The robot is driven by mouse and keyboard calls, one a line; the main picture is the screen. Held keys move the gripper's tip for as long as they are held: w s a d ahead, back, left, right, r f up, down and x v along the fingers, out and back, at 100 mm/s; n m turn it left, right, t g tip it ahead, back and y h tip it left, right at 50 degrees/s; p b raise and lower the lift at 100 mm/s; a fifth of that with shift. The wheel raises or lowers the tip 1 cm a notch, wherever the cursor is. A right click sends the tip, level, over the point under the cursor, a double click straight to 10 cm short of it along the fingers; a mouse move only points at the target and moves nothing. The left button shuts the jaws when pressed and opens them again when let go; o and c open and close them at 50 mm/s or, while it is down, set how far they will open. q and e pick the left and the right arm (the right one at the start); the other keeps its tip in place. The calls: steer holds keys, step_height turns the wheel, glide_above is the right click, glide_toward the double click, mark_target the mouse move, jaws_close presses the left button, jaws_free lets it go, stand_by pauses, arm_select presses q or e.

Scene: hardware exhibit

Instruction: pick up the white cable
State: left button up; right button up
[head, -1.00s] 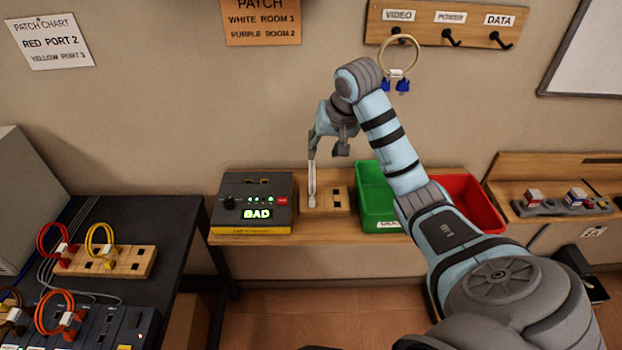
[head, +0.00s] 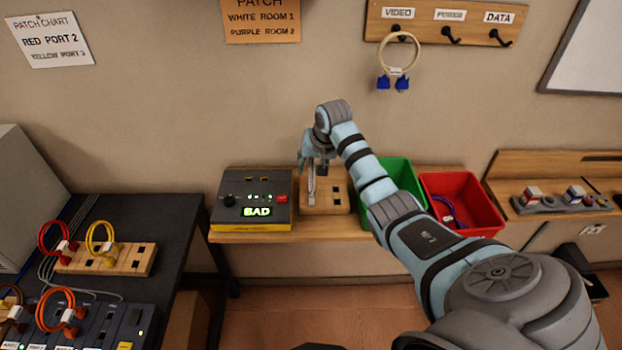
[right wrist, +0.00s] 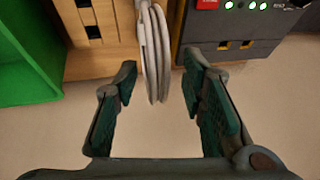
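The white cable (head: 311,186) is a narrow upright coil at the wooden socket block (head: 341,200), beside the tester box. In the right wrist view the white cable (right wrist: 156,60) shows edge-on as several stacked loops between my right fingers, with a gap on both sides. My right gripper (right wrist: 160,78) is open around the coil and appears not to touch it. In the head view my right gripper (head: 318,165) is over the block, partly hidden by its own wrist. The cable's plug end is hard to see. My left gripper is not in view.
The tester box (head: 254,200) reading BAD stands left of the block. A green bin (head: 402,176) and a red bin (head: 478,190) with a purple cable stand right. A cream cable (head: 400,50) with blue plugs hangs on the VIDEO hook. Colored cables stand on the left table.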

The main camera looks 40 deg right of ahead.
jaws_close()
